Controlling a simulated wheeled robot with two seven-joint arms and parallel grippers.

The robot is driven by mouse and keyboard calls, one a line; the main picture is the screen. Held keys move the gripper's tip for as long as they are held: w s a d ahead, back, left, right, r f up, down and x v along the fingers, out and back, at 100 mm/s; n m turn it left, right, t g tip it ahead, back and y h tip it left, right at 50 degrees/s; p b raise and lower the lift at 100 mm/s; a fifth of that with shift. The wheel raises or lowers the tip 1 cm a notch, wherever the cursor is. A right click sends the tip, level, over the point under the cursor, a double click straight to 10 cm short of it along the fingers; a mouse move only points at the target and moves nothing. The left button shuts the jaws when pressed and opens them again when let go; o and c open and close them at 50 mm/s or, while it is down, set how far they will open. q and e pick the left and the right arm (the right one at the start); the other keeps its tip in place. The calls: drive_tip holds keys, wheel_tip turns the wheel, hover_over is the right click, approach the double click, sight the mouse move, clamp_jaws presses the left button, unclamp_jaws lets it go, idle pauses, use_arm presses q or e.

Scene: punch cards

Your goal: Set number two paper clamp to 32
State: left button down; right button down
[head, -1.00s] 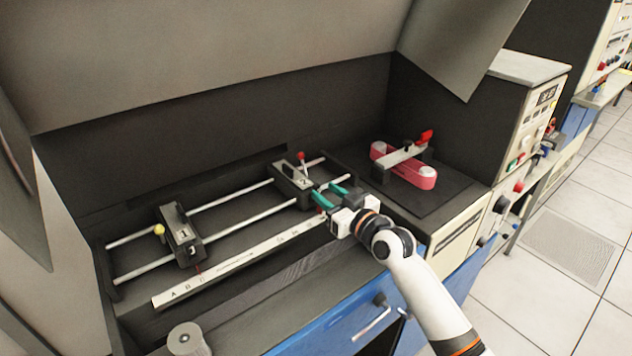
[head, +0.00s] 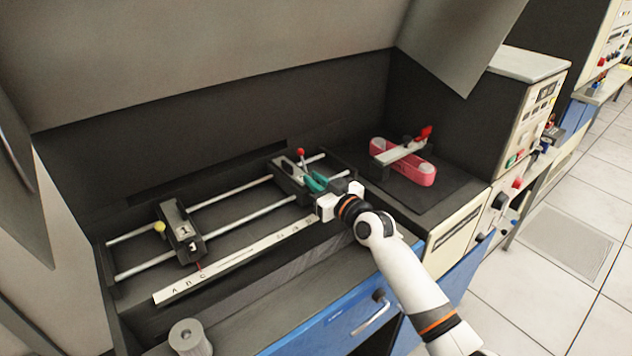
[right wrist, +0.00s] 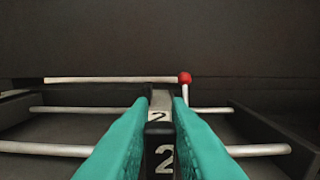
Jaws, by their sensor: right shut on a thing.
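The number two paper clamp (head: 286,170) is a dark block with a white strip and a red-tipped lever, on the right part of two metal rails. In the right wrist view, the clamp (right wrist: 162,160) shows the digit 2 on its top and front, between my teal fingers. My right gripper (head: 315,183) is shut on the clamp's near end; its fingers also show in the wrist view (right wrist: 160,110). A white scale strip (head: 238,258) runs along the front, with A, B, C at its left; its small marks are unreadable. My left gripper is not in view.
The number one clamp (head: 181,232), with a yellow knob, sits on the left part of the rails (head: 232,199). A pink belt device (head: 417,172) with a red handle stands to the right. A grey cylinder (head: 188,338) stands at the front left. The rails between the clamps are clear.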

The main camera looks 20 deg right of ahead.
drive_tip(key=shift+s+a+r+p, duration=0.1)
drive_tip(key=shift+s+a+p, duration=0.15)
drive_tip(key=shift+a+p, duration=0.3)
drive_tip(key=shift+s+a+f+p, duration=0.1)
drive_tip(key=shift+s+a+p, duration=0.2)
drive_tip(key=shift+a, duration=0.35)
drive_tip(key=shift+s+a+r+p, duration=0.1)
drive_tip(key=shift+s+a+p, duration=0.05)
drive_tip(key=shift+a+p, duration=0.4)
drive_tip(key=shift+a, duration=0.25)
drive_tip(key=c, duration=1.4)
unclamp_jaws()
drive_tip(key=shift+d, duration=0.1)
drive_tip(key=shift+o, duration=0.2)
drive_tip(key=b+v, duration=0.2)
drive_tip(key=v, duration=1)
